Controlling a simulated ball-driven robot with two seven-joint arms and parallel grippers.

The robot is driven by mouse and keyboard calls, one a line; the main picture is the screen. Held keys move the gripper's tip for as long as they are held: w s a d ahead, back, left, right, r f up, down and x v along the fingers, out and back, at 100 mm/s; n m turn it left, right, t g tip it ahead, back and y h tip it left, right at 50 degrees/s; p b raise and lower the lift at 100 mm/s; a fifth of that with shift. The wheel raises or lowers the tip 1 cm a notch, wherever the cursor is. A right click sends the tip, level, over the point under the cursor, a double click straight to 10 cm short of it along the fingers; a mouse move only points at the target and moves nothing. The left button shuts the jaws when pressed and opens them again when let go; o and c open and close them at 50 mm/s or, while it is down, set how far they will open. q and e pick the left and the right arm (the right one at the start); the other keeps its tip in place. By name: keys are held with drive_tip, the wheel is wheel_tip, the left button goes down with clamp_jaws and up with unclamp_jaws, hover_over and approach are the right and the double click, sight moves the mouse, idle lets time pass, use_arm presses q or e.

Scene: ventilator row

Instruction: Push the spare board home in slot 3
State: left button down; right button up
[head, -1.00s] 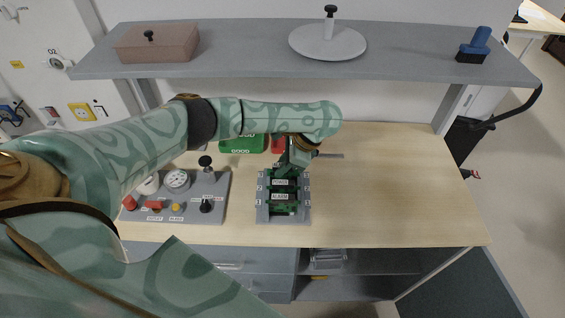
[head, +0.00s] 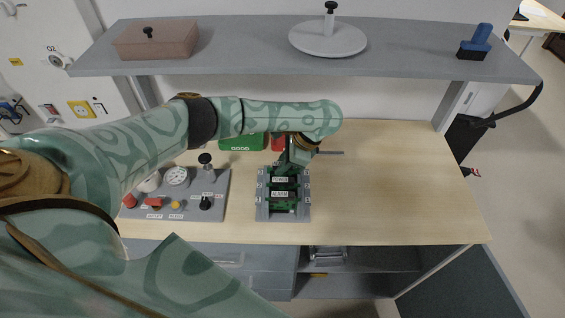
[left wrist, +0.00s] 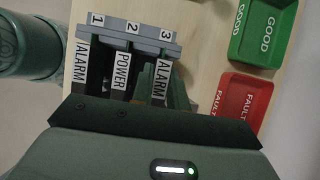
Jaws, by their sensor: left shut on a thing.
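The grey slotted rack (head: 262,213) stands on the table; its slots are numbered 1, 2 and 3 in the left wrist view (left wrist: 128,27). Boards labelled ALARM (left wrist: 81,68) and POWER (left wrist: 121,71) stand in slots 1 and 2. A second ALARM board (left wrist: 160,80) is lined up with slot 3, at the rack's far end in the head view. My left gripper (head: 290,163) is over that end, shut on this board, and hides most of it. How deep the board sits cannot be told. My right gripper is not in view.
A green GOOD bin (head: 242,143) and a red FAULT bin (left wrist: 246,98) are just behind the rack. A control panel (head: 140,208) with a gauge and knobs stands to the left. The table's right side is clear; a shelf (head: 240,65) hangs above the back.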

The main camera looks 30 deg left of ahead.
use_arm(q)
drive_tip(key=shift+f, duration=0.55)
idle(0.6)
drive_tip(key=c, duration=1.3)
unclamp_jaws()
wheel_tip(320, 180, up, 7)
drive_tip(key=p, duration=0.9)
